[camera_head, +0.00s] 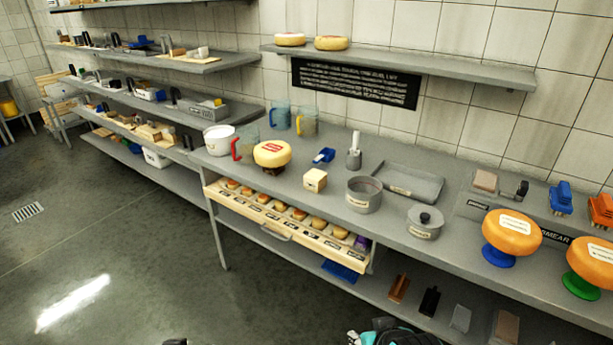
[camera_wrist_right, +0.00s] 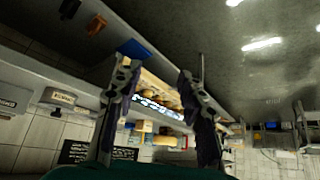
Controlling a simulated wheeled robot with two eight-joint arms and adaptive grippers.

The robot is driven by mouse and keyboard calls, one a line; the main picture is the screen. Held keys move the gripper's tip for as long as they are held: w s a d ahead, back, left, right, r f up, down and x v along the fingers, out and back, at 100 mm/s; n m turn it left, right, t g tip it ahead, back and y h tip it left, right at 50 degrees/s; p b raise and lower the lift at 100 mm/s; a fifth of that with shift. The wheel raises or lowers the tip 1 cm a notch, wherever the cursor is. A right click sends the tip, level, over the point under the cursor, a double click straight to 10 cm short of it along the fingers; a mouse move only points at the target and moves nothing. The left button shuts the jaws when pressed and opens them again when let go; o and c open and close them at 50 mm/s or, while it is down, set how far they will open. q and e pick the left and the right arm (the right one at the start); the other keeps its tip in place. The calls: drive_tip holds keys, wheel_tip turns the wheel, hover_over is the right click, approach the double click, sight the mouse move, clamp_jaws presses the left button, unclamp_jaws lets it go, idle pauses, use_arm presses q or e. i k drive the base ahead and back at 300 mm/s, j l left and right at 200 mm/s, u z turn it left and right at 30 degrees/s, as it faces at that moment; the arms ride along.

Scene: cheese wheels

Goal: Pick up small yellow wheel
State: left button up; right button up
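Several small yellow to orange cheese wheels (camera_head: 299,214) lie in a row in an open, pale wooden drawer (camera_head: 265,222) under the counter. I cannot tell which one is the small yellow wheel. A larger yellow wheel with a red label (camera_head: 272,153) sits on a dark stand on the counter. In the right wrist view, my right gripper (camera_wrist_right: 155,75) has its two fingers spread apart, with nothing between them. The drawer with its wheels (camera_wrist_right: 160,95) shows beyond the fingers, some way off.
The grey counter (camera_head: 310,225) holds a pot (camera_head: 363,194), a lidded pot (camera_head: 425,221), a tray (camera_head: 410,182), a pale block (camera_head: 315,180) and jugs. Two large orange wheels (camera_head: 511,236) stand at right. A lower shelf (camera_head: 385,310) runs below the drawer. The floor (camera_head: 130,250) is clear.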

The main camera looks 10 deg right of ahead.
sight(274, 153)
drive_tip(key=i+j+z, duration=0.25)
drive_tip(key=i+j, duration=0.15)
drive_tip(key=j, duration=0.2)
drive_tip(key=i+j+z, duration=0.15)
drive_tip(key=j, duration=0.15)
drive_tip(key=i+j+z, duration=0.1)
drive_tip(key=j, duration=0.25)
drive_tip(key=i+j+z, duration=0.15)
drive_tip(key=j, duration=0.2)
drive_tip(key=i+j+z, duration=0.1)
drive_tip(key=j, duration=0.25)
drive_tip(key=i, duration=0.1)
